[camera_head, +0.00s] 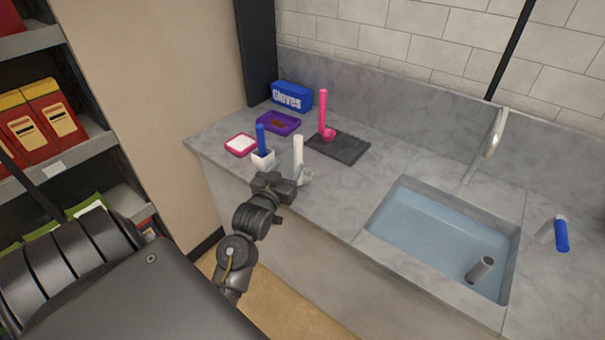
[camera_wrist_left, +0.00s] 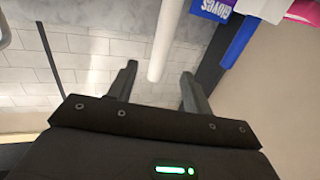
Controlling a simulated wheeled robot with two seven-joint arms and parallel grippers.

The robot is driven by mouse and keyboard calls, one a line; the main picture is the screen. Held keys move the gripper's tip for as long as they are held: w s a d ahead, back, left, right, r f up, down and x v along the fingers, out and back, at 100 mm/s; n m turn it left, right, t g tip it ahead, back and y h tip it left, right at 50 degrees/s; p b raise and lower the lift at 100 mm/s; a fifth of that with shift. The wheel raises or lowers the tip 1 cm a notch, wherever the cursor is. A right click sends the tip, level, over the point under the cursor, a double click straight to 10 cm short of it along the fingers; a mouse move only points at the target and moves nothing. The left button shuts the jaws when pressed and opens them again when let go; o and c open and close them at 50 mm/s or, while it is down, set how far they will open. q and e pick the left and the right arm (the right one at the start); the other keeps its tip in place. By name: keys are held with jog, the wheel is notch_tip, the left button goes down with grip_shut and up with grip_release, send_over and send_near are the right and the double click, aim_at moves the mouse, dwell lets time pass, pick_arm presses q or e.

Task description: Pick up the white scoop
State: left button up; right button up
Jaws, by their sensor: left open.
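The white scoop (camera_head: 298,153) stands with its handle upright near the front edge of the counter, its bowl low at the counter top. My left gripper (camera_head: 286,184) is just in front of and slightly left of it, partly covering its lower part. In the left wrist view the white handle (camera_wrist_left: 165,38) lies between the lines of the two open fingers (camera_wrist_left: 159,74), its lower end near the fingertips. No finger visibly touches it. My right gripper is not in view.
A white cup (camera_head: 263,160) with a blue handle (camera_head: 261,138) stands close left. A pink scoop (camera_head: 323,112) stands by a black mat (camera_head: 345,147) behind. A pink-rimmed tray (camera_head: 228,147), purple tray (camera_head: 292,127) and gloves box (camera_head: 291,97) are back left. A water-filled sink (camera_head: 425,225) is right.

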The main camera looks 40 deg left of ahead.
aim_at(297, 153)
pick_arm(q)
jog(key=x, duration=0.5)
jog(key=shift+w+a+p, duration=0.1)
jog(key=shift+w+p, duration=0.15)
jog(key=shift+p, duration=0.15)
jog(key=shift+w+a+r+p, duration=0.15)
jog(key=shift+w+r+p, duration=0.05)
jog(key=shift+w+p, duration=0.15)
jog(key=p+x, duration=0.1)
jog(key=x, duration=0.2)
jog(key=shift+w+a, duration=0.15)
jog(key=shift+w, duration=0.15)
jog(key=shift+w+a+f, duration=0.1)
jog(key=shift+w, duration=0.25)
jog(key=c, duration=1)
grip_shut()
